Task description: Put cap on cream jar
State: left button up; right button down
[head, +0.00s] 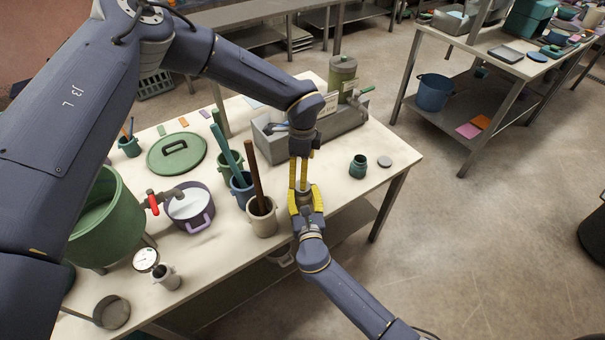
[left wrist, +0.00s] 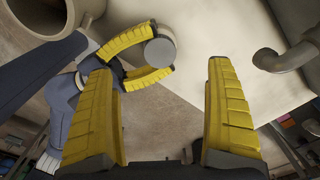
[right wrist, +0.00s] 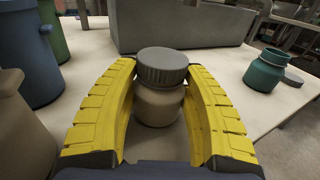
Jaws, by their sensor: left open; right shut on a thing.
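The cream jar (right wrist: 158,106) is a small beige jar standing upright on the table between the yellow fingers of my right gripper (right wrist: 160,95), which is shut on its body. The dark grey ribbed cap (right wrist: 162,67) sits on the jar's mouth and looks level; I cannot tell how tightly it is seated. The cap's round top also shows in the left wrist view (left wrist: 160,52). My left gripper (head: 298,186) points down just above the capped jar, open and empty, its fingers apart from the cap. In the head view the grippers mostly hide the jar.
An open teal jar (head: 358,166) stands to the right, with a loose grey lid (head: 385,161) beside it. A grey trough (head: 325,133) lies behind. A beige pot with a brown stick (head: 262,217) and a blue pot (head: 243,190) stand close on the left.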

pick_arm(q)
notch_tip(320, 180, up, 9)
dwell(0.4)
jog(key=shift+r, duration=0.1)
pick_arm(e)
jog(key=c, duration=0.6)
grip_release()
jog(key=shift+s, duration=0.15)
jog(key=s, duration=0.4)
jog(key=s+d, duration=0.1)
jog(key=s, duration=0.6)
jog(key=shift+s+d, duration=0.3)
jog(key=shift+d, duration=0.05)
